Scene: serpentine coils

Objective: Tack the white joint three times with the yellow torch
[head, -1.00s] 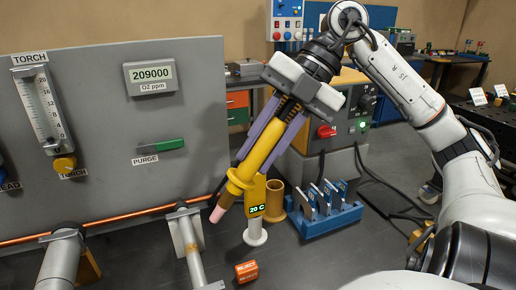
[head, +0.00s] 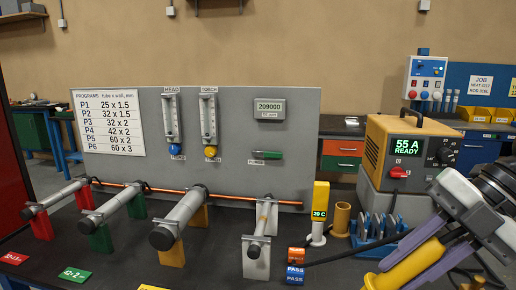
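The white joint is a grey tube (head: 261,228) lying on white stands (head: 256,262), right of the other tubes on the dark bench. Its seam is too small to make out. The yellow torch (head: 425,262) is in my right gripper (head: 412,262) at the lower right, with purple fingers along both sides of it. The torch points down and left; its tip is hard to make out near the bottom edge. It is well right of the white joint, apart from it. My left gripper is not in view.
Tubes on red (head: 40,224), green (head: 100,238) and yellow (head: 172,250) stands fill the left. A grey panel (head: 230,115) reads 209000 ppm. The power source (head: 408,150) reads 55 A READY. A yellow gauge (head: 320,200), REJECT block (head: 296,255) and PASS block (head: 295,273) stand between joint and torch.

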